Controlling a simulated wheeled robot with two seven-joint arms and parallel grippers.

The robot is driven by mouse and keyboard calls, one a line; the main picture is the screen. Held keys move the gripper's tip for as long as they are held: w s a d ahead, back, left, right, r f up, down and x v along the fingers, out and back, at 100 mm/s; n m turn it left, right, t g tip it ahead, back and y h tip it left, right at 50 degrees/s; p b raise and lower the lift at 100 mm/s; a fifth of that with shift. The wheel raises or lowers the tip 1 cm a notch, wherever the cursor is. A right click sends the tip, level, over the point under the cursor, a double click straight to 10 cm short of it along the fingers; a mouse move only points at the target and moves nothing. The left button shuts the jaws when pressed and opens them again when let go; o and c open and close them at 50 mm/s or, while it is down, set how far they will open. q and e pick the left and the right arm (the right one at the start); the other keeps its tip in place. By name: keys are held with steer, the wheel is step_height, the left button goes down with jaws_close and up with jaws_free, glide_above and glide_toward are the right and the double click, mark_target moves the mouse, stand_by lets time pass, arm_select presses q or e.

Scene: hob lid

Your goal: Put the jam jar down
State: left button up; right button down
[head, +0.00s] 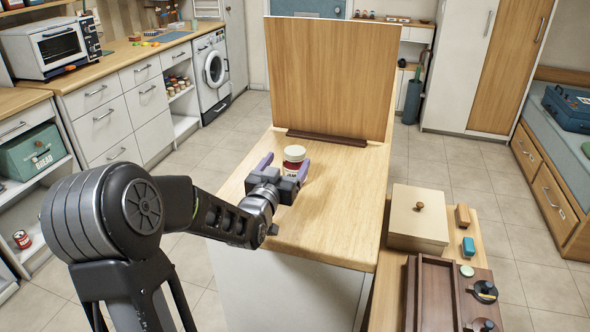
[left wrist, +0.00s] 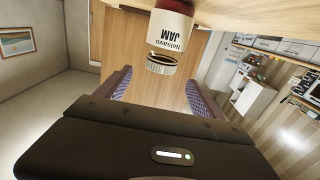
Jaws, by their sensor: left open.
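The jam jar (head: 294,153) stands upright on the wooden worktop (head: 335,215), white above and red below. In the left wrist view the jar (left wrist: 171,35) appears upside down, with its "JAM" label facing the camera. My left gripper (head: 285,165) is open, with one purple-grey finger to each side of the jar in the head view. In the left wrist view the fingers of this gripper (left wrist: 158,85) are spread wide and the jar shows beyond them, with no finger visibly touching it. My right gripper is not in view.
A wooden panel (head: 330,80) stands upright behind the jar, with a dark strip (head: 326,137) at its foot. A lidded box (head: 418,222) and a dark wooden tray (head: 435,295) sit on a lower surface at right. The worktop's front part is clear.

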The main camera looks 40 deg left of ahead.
mark_target(295, 150)
arm_select(q)
steer(key=shift+x, duration=1.05)
steer(key=shift+w+p, duration=0.25)
steer(key=shift+p, duration=0.15)
steer(key=p+x, duration=0.1)
steer(key=x, duration=0.2)
steer(key=shift+w+a, duration=0.2)
steer(key=shift+w, duration=0.1)
steer(key=shift+w+a, duration=0.15)
steer(key=shift+w, duration=0.35)
steer(key=shift+c, duration=0.3)
jaws_close()
